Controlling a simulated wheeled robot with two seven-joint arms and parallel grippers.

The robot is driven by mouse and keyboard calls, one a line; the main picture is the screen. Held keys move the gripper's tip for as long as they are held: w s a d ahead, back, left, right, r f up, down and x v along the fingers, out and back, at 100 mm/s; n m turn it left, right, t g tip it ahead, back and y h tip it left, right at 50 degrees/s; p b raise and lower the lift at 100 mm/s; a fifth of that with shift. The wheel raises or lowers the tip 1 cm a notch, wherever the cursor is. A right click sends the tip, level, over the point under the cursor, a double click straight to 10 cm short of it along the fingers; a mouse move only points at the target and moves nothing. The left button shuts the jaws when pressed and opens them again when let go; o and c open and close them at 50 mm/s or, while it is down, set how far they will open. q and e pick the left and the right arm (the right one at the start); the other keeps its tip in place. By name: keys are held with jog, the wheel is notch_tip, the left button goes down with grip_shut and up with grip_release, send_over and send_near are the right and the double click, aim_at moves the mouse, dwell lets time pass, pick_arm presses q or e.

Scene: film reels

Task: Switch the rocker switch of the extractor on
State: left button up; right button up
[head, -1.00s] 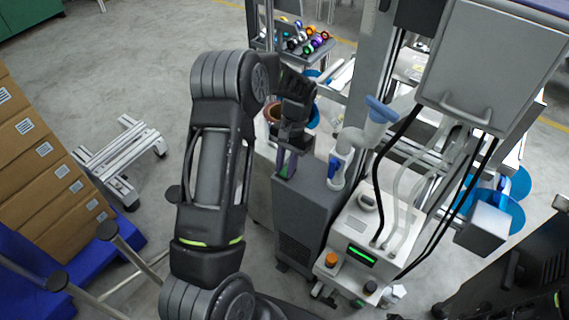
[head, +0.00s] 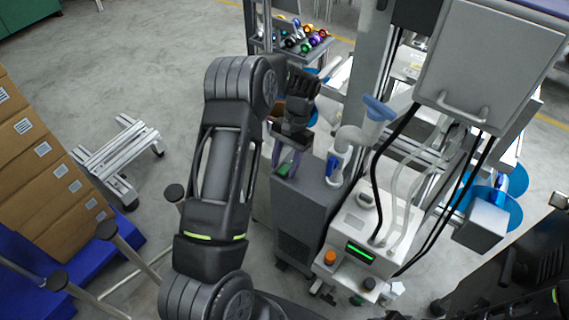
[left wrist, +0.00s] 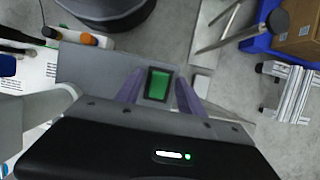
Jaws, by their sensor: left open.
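The extractor (head: 303,212) is a dark grey box in the middle of the head view, with a white and blue suction arm (head: 345,150) on top. Its green rocker switch (head: 284,170) is on the top face near the left edge. In the left wrist view the switch (left wrist: 159,85) is a green rectangle in a black frame; which way it is tipped I cannot tell. My left gripper (head: 286,160) is open and empty above the switch. Its purple fingers (left wrist: 158,94) stand on either side of the switch in the left wrist view. My right gripper is not in view.
A white machine (head: 362,238) with a green display, an orange knob and hoses stands right of the extractor. A grey cabinet (head: 487,65) hangs above it. Cardboard boxes (head: 40,170) on a blue base are at the left. Open floor lies behind my left arm.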

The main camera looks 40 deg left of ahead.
aim_at(289, 166)
pick_arm(q)
jog(key=shift+r, duration=0.1)
jog(key=v, duration=0.7)
jog(key=shift+r+p, duration=0.3)
jog(key=shift+p, duration=0.05)
